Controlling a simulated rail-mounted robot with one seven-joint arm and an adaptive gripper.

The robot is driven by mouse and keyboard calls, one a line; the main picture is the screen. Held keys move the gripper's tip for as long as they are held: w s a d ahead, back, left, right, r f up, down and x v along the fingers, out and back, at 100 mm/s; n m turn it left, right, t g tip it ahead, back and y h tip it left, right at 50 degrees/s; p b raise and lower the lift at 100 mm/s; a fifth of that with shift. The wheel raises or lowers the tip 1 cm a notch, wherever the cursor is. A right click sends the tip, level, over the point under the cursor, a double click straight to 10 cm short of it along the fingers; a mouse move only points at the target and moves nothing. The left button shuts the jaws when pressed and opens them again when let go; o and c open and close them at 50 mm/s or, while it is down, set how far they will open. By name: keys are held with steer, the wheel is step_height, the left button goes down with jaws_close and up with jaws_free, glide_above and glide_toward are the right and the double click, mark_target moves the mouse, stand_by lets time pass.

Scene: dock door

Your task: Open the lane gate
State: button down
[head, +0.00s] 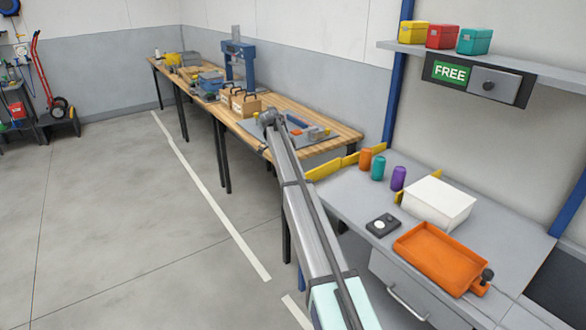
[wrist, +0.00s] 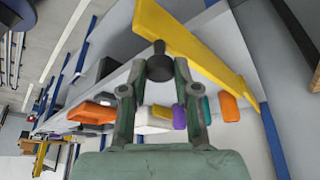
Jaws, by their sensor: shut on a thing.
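The lane gate looks to be the yellow bar (wrist: 205,50), which runs slantwise across the top of the wrist view. A dark round knob (wrist: 159,66) stands out from it. My gripper (wrist: 158,80) is shut on this knob, with one green finger on each side. In the head view a yellow bar (head: 326,169) shows at the left end of the grey bench, partly behind my arm. I cannot make out my fingers in the head view.
The grey bench (head: 345,200) holds orange (head: 365,161), teal (head: 378,168) and purple (head: 398,178) canisters, a white box (head: 438,203) and an orange tray (head: 440,258). A green FREE sign (head: 450,73) hangs under the shelf.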

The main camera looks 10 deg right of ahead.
steer(key=c, duration=0.9)
jaws_free()
steer(key=shift+d, duration=0.1)
steer(key=shift+o, duration=0.2)
steer(key=shift+r, duration=0.1)
steer(key=v, duration=1.1)
steer(key=shift+r, duration=0.35)
